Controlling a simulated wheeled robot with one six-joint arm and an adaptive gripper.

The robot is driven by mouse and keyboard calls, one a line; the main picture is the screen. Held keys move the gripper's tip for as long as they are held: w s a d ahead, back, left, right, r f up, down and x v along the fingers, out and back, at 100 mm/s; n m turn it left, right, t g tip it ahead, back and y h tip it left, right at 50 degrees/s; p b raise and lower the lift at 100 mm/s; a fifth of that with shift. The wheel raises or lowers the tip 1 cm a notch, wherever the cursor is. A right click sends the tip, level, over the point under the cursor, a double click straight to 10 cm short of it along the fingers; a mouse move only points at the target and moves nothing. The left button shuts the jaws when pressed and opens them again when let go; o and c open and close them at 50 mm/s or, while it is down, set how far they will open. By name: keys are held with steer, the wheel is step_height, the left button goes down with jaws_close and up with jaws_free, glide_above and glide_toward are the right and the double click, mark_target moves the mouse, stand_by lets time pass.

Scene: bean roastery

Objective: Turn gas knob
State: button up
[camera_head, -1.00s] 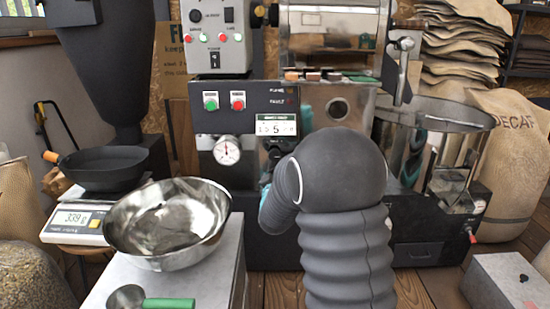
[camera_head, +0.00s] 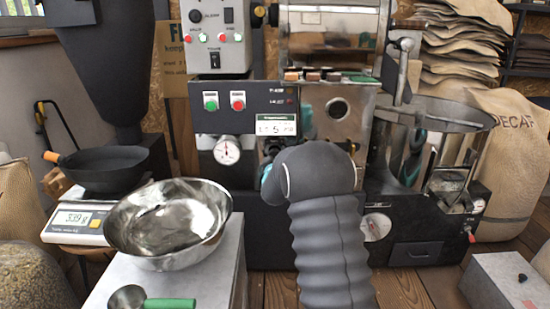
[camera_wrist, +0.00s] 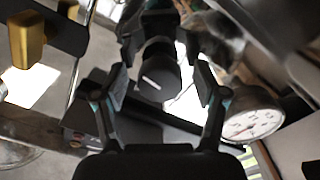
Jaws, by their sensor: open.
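The gas knob (camera_wrist: 158,77) is black and round with a white pointer line. In the wrist view it lies between the two spread fingers of my gripper (camera_wrist: 161,84). The gripper is open, and gaps show on both sides of the knob; the depth between fingertips and knob is hard to judge. In the head view my grey arm covers most of the gripper and the knob area. The black roaster front (camera_head: 222,122) is behind the arm, with a scale label (camera_head: 276,125) reading 5 above the knob area.
A round white gauge (camera_head: 227,150) is left of the knob area and also shows in the wrist view (camera_wrist: 250,118). A steel bowl (camera_head: 168,222) and a green-handled scoop (camera_head: 165,303) are on the front-left table. A cooling bin (camera_head: 445,115) stands right.

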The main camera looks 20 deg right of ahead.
steer(key=c, duration=1.1)
steer(key=shift+c, duration=0.2)
steer(key=n+b, duration=0.1)
steer(key=n, duration=0.3)
steer(key=shift+n, duration=0.3)
steer(key=n, duration=0.5)
steer(key=shift+r, duration=0.15)
steer(key=n+p, duration=0.1)
steer(key=n, duration=0.4)
steer(key=shift+n, duration=0.4)
steer(key=n+p, duration=0.1)
steer(key=n, duration=0.3)
steer(key=shift+r, duration=0.1)
steer(key=shift+n, duration=0.4)
